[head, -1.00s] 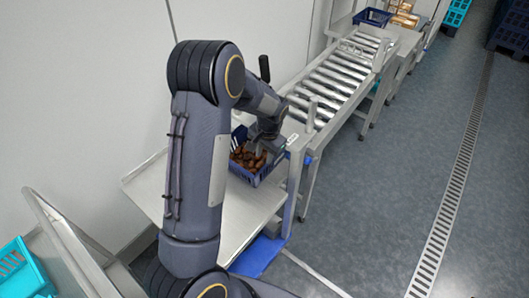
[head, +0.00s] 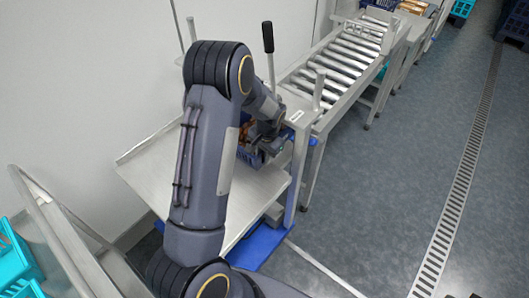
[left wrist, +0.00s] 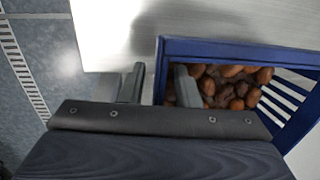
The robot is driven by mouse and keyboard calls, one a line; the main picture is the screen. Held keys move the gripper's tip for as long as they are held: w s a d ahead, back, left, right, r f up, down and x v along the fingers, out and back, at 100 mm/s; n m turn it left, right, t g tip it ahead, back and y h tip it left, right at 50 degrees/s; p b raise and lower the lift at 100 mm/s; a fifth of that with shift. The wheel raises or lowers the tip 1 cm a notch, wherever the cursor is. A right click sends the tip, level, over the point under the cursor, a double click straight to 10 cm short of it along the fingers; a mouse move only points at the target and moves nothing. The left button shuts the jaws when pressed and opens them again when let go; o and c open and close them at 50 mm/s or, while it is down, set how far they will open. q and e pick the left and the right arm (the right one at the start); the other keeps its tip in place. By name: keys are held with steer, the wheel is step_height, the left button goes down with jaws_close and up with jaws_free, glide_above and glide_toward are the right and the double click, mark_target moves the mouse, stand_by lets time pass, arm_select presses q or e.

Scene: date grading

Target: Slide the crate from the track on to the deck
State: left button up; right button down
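The crate (head: 246,158) is dark blue and holds brown dates. It sits at the track end of the bare metal deck (head: 160,172), partly hidden behind my left arm in the head view. In the left wrist view the crate (left wrist: 225,47) shows its near wall, slatted end and dates. My left gripper (left wrist: 158,88) has its fingers apart on either side of one crate wall, one inside by the dates and one outside, with a gap visible. In the head view the left gripper (head: 265,140) is at the crate's far side. The roller track (head: 335,70) runs away behind it. My right gripper is not in view.
A black-handled lever (head: 268,40) stands at the track's near end, beside a metal post (head: 319,90). A blue base (head: 258,243) is under the deck. Turquoise crates (head: 15,262) are at lower left. The floor to the right is clear, with a drain grate (head: 455,200).

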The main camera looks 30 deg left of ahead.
arm_select(q)
jaws_close()
stand_by(1.5)
